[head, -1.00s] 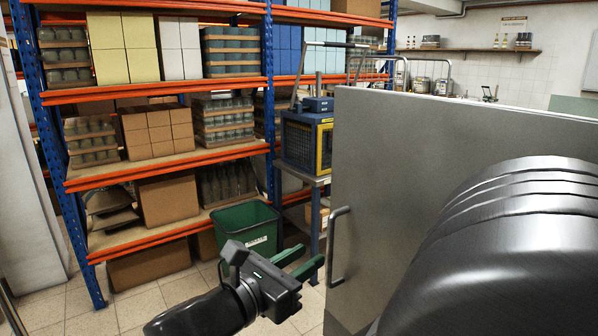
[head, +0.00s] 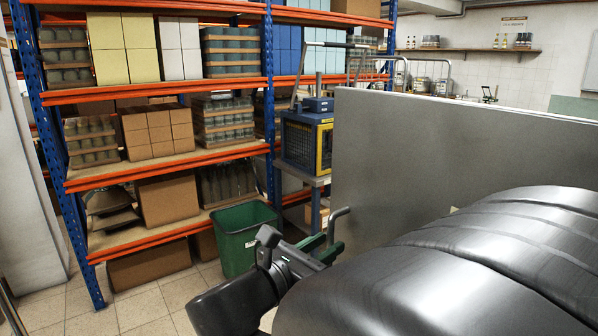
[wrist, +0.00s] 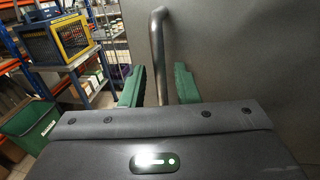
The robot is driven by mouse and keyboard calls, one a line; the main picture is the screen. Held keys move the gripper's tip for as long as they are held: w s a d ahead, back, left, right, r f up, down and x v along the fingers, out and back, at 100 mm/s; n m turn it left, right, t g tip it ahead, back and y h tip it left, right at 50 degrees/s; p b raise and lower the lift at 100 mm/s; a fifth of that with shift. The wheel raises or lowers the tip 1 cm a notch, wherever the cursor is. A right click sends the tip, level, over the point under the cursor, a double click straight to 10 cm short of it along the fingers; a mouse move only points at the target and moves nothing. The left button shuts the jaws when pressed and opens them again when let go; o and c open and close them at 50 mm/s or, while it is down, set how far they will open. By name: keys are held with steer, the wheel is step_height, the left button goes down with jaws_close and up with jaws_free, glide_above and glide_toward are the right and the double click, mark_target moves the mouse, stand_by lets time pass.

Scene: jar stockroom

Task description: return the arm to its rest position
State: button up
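My gripper (head: 325,246) has green fingers and is beside the handle of the large grey panel (head: 420,150). In the wrist view my gripper (wrist: 158,84) is open, with one green finger on each side of the grey bar handle (wrist: 157,40). I cannot tell whether either finger touches the bar. The handle's upper bend (head: 340,212) shows in the head view; its lower part is hidden behind my gripper and arm. My dark arm links fill the lower right of the head view.
A blue and orange shelf rack (head: 165,165) with boxes and jars stands at the left. A green bin (head: 240,238) is on the floor before it. A blue and yellow crate (head: 306,140) sits on a grey stand. Tiled floor at lower left is clear.

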steer(key=shift+x, duration=1.1)
steer(key=shift+w+d, duration=0.1)
steer(key=shift+d, duration=0.05)
